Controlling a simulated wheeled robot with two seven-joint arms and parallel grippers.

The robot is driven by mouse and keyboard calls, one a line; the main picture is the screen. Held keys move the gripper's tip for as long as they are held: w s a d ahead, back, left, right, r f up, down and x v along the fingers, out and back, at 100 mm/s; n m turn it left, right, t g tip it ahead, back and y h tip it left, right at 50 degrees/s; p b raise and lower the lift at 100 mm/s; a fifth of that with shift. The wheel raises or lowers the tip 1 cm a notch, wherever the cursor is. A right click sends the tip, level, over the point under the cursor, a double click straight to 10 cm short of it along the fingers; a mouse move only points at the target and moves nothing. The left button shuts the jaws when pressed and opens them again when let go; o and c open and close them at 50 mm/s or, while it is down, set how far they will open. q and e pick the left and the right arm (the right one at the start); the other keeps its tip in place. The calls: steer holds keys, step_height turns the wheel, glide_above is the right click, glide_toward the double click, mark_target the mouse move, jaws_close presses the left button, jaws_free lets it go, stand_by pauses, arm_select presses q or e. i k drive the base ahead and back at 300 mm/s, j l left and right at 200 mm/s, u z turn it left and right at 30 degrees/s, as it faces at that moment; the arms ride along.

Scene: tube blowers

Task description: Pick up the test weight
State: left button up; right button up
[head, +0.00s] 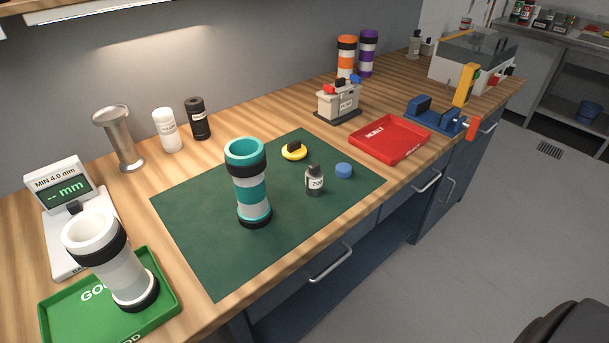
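The test weight (314,184) looks like a small grey cylinder with a dark knob on top and a white label that seems to read 200. It stands upright on the green mat (215,270), towards the mat's right side. A small blue disc-shaped piece (344,170) lies just right of it. A teal and white tube (251,190) with black bands stands upright to its left. A yellow disc with a dark knob (294,152) lies behind it. Neither of my grippers shows in the head view.
A green tray (170,301) at the front left holds a white tube (128,268). A gauge (62,190) stands behind it. A red tray (391,139), a small labelled device (339,102) and a blue clamp (428,115) stand to the right. The mat's front part is clear.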

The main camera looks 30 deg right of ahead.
mark_target(314, 175)
steer(key=l+u, duration=0.25)
steer(key=l, duration=0.2)
steer(key=l+u, duration=0.25)
steer(key=l, duration=0.2)
steer(key=l+u, duration=0.3)
steer(key=l, duration=0.2)
steer(key=l+u, duration=0.25)
steer(key=l, duration=0.2)
steer(key=k+l+u, duration=0.25)
steer(key=l, duration=0.15)
steer(key=l+u, duration=0.25)
steer(key=l, duration=0.2)
steer(key=k+l+u, duration=0.55)
steer(key=i+l, duration=0.1)
steer(key=l, duration=0.05)
